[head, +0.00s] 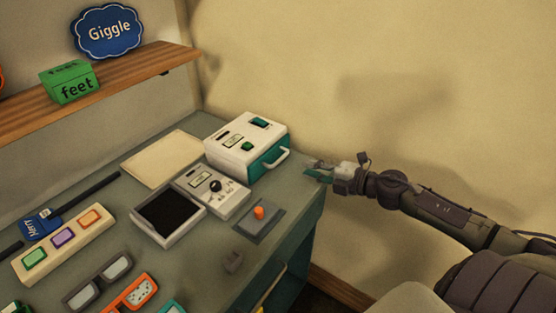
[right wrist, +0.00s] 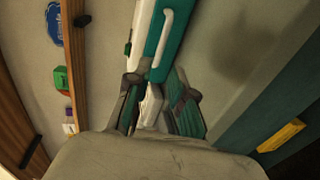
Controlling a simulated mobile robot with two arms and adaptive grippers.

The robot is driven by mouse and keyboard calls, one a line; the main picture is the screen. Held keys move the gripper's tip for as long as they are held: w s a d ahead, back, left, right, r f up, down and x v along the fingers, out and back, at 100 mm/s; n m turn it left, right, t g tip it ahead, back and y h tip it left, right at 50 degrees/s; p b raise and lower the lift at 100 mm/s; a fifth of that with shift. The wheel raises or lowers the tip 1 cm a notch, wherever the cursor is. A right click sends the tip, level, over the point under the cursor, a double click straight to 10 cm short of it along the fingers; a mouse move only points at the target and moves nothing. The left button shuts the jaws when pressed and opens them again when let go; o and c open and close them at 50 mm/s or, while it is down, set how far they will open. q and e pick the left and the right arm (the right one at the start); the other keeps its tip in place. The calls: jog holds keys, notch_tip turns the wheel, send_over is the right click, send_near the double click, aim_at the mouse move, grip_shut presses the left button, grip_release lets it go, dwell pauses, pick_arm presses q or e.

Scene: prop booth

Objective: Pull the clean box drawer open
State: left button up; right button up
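The clean box (head: 235,143) is a white case at the back right of the desk, with switches and a label on top. Its teal drawer (head: 258,169) faces right and looks shut, with a white bar handle (head: 276,160). The drawer front (right wrist: 172,50) and handle (right wrist: 166,38) also show in the right wrist view, ahead of the fingers. My right gripper (head: 316,170) is to the right of the handle, apart from it, just past the desk's edge. In the right wrist view its fingers (right wrist: 160,100) are spread, with no held object visible. My left gripper is not in view.
A panel with a dark joystick (head: 215,186), a black-bottomed tray (head: 170,215) and an orange-knobbed pad (head: 259,213) lie near the box. A wooden shelf (head: 130,72) runs above the desk on the left. A yellow handle (right wrist: 281,137) is on the teal desk side.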

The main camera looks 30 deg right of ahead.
aim_at(279, 159)
jog(key=p+x, duration=0.1)
jog(key=x, duration=1)
jog(key=shift+w+p, duration=0.1)
jog(key=shift+p, duration=0.2)
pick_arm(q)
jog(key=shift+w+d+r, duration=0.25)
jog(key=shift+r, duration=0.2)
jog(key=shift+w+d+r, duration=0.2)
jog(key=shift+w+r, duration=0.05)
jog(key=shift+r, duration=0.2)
pick_arm(e)
jog(key=shift+d, duration=0.1)
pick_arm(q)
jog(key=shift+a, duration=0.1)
pick_arm(e)
grip_shut()
